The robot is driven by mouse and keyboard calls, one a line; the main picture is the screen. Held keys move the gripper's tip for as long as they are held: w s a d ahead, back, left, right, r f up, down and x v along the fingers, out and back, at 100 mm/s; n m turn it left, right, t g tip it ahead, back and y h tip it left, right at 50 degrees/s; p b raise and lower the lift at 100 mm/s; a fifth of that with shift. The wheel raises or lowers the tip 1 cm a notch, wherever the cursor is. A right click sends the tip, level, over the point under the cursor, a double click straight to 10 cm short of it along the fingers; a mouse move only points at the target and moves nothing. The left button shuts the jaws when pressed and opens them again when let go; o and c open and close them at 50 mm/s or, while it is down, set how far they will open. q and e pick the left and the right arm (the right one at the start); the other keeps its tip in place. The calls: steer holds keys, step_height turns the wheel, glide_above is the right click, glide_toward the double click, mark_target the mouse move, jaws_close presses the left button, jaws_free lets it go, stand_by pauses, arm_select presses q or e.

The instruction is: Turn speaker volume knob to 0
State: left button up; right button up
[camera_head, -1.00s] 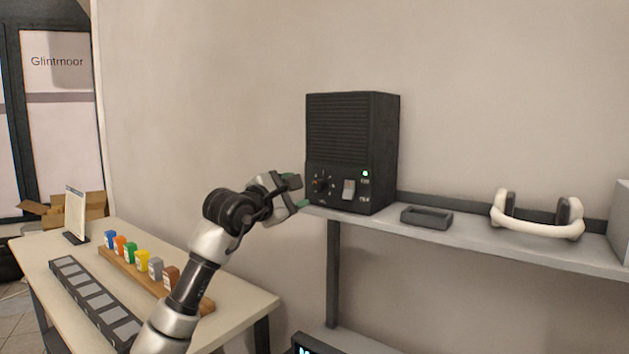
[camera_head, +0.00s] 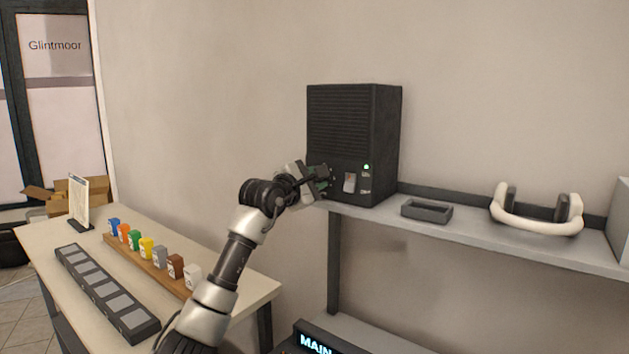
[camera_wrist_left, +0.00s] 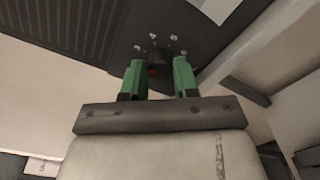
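The black speaker (camera_head: 345,128) stands on the grey wall shelf, with a lit green light and a pale switch (camera_head: 349,182) low on its front. My left gripper (camera_head: 325,181) is at the lower left of that front and hides the volume knob in the head view. The fingers are apart, with gaps visible beside the knob. The knob's setting cannot be read. My right gripper is not in view.
The grey shelf (camera_head: 480,240) holds a small dark tray (camera_head: 426,211) and white headphones (camera_head: 538,214) right of the speaker. A table (camera_head: 255,286) at left carries coloured blocks on a wooden rack and a dark panel (camera_head: 105,292).

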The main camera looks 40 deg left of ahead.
arm_select(q)
steer(key=shift+c, duration=1.3)
steer(key=shift+n, duration=0.3)
steer(key=n, duration=2.1)
steer(key=shift+n+b, duration=0.3)
steer(key=shift+b, duration=0.05)
steer(key=shift+f, duration=0.1)
steer(key=o, duration=0.9)
